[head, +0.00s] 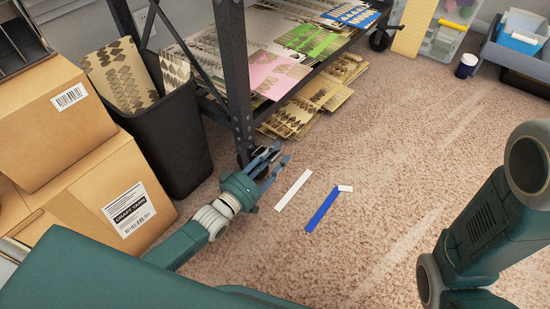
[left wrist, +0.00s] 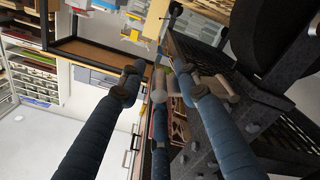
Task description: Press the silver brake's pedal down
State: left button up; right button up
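My left gripper (head: 274,154) is low over the carpet, beside the foot of the black rack's front post (head: 236,90). Its blue-grey fingers are spread and look empty. In the left wrist view the fingertips (left wrist: 158,80) are apart, with dark perforated metal of the rack close on the right. A dark caster (head: 243,157) at the post's foot is partly hidden by the gripper. I cannot clearly make out a silver brake pedal there, nor whether a finger touches it. My right arm (head: 490,225) shows at the right; its gripper is out of view.
A black bin (head: 170,135) and cardboard boxes (head: 85,170) stand left of my left arm. A white strip (head: 293,190) and a blue strip (head: 323,209) lie on the carpet right of the gripper. Another caster (head: 380,38) is farther back. Open carpet lies to the right.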

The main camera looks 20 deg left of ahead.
pick_arm(q)
grip_shut()
jog(key=shift+d+f+m+p, duration=0.15)
jog(key=shift+f+m+p, duration=0.25)
jog(key=shift+m, duration=0.4)
jog(key=shift+s+f+m, duration=0.1)
jog(key=shift+f+m, duration=0.4)
jog(key=shift+m, duration=0.2)
jog(key=shift+f+m, duration=1.35)
jog(key=shift+m, duration=0.65)
